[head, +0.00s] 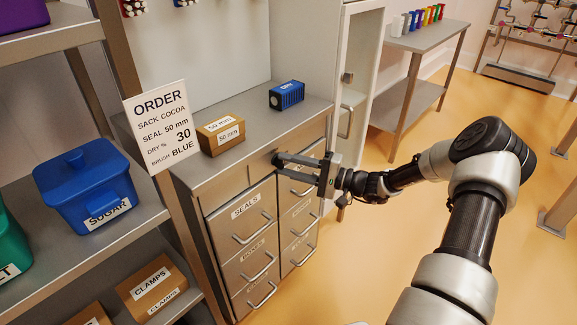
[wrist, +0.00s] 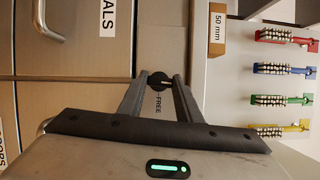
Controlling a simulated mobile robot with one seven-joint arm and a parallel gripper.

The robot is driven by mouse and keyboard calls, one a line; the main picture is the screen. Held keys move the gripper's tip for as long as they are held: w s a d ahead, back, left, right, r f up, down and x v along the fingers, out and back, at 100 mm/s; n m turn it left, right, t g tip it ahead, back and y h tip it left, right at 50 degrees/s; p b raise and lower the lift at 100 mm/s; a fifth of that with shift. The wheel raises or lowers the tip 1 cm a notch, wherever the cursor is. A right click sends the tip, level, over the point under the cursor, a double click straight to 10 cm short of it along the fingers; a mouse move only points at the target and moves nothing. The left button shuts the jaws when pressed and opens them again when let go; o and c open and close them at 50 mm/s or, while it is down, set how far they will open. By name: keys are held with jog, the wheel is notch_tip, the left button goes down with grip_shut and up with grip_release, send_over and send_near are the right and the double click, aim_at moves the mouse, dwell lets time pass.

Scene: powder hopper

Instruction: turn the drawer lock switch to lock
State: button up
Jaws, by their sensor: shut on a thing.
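The drawer lock switch is a small dark knob (wrist: 158,78) on the cabinet (wrist: 85,90) front. It sits between the fingertips of my gripper (wrist: 160,86), which is shut on it. Part of a label reading "FREE" (wrist: 158,104) shows beside the knob, between my fingers. Any other marking of the switch is hidden. In the head view my gripper (head: 281,160) reaches the cabinet (head: 187,175) front just under the worktop, above the drawers. There the knob is mostly hidden behind the fingertips, and its exact angle is hard to tell.
The drawers have protruding bar handles (head: 254,228) below my gripper. A cardboard "50 mm" box (head: 221,133) and a blue block-like item (head: 287,96) stand on the worktop. An order sign (head: 161,127) stands left. An open cabinet door (head: 358,75) is behind; floor at right is partly clear.

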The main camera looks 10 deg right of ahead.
jog(key=shift+n, duration=0.6)
jog(key=o, duration=1)
jog(key=shift+o, duration=0.2)
jog(key=p+v, duration=0.2)
jog(key=v, duration=1.5)
jog(key=shift+d+r, duration=0.25)
jog(key=shift+r, duration=0.1)
jog(key=shift+g, duration=0.3)
